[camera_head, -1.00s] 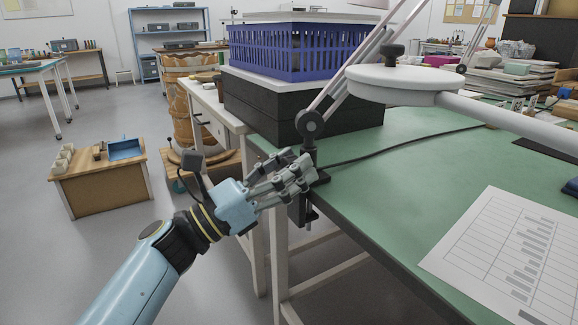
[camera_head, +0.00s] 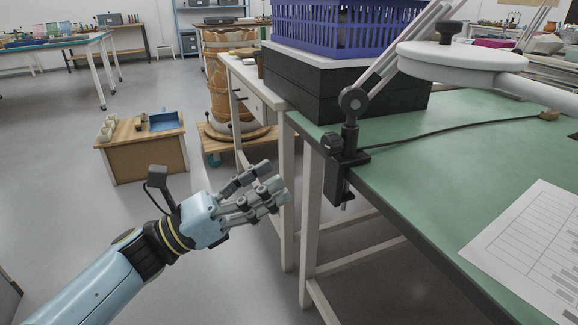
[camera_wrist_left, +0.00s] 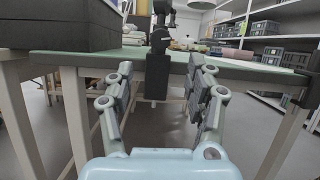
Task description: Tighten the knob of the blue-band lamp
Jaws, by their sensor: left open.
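A lamp with a white round head (camera_head: 455,58) is fixed to the edge of the green table by a black clamp (camera_head: 340,178). A dark knob (camera_head: 333,143) sticks out on the clamp's left side, below the arm joint (camera_head: 353,100). I cannot make out a blue band. My left gripper (camera_head: 277,181) is open and empty, left of and lower than the knob, apart from it. In the left wrist view the clamp (camera_wrist_left: 157,76) and the knob (camera_wrist_left: 160,38) show ahead, between the spread fingers of my gripper (camera_wrist_left: 160,66). My right gripper is not in view.
The green table (camera_head: 450,150) has a paper sheet (camera_head: 535,240) and a cable on it. A blue crate (camera_head: 345,25) stands on black blocks (camera_head: 345,88) behind the clamp. A white-legged side table (camera_head: 245,85) is close by.

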